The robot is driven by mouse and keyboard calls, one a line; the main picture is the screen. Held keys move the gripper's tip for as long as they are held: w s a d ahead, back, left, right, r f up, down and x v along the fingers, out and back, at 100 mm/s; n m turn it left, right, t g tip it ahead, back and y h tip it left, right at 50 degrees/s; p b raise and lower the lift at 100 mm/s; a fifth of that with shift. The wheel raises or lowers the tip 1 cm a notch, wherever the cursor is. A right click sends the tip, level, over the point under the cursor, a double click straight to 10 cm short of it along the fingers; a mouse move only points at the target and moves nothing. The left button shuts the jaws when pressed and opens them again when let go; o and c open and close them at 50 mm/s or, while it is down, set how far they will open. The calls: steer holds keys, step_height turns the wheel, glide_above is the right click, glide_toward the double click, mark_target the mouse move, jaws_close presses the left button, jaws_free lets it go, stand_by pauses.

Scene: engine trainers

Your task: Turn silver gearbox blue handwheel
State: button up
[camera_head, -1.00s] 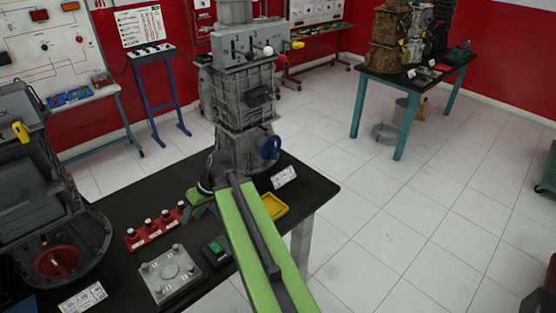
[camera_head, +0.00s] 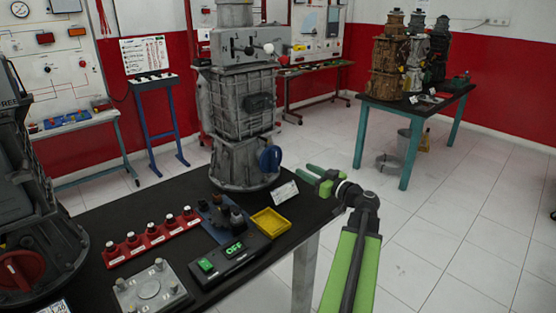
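The silver gearbox (camera_head: 240,110) stands upright on the black table. Its blue handwheel (camera_head: 271,159) is low on its right side, facing the right of the picture. My gripper (camera_head: 309,176), with green fingers, is to the right of the handwheel and apart from it, near the table's right edge. The fingers look spread, with nothing between them. A white label card (camera_head: 285,193) stands below the handwheel, between it and my gripper.
A yellow tray (camera_head: 270,222), a switch box (camera_head: 231,254), a red block with several knobs (camera_head: 152,236) and a grey plate (camera_head: 151,289) lie in front. A dark machine with a red handwheel (camera_head: 20,270) stands left.

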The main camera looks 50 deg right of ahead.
mark_target(276, 155)
steer(key=w, duration=0.9)
steer(key=w+d, duration=0.1)
steer(key=w, duration=0.4)
steer(key=shift+w, duration=0.35)
jaws_close()
steer(key=shift+s+a, duration=0.15)
steer(key=shift+a, duration=0.3)
steer(key=shift+d, duration=0.4)
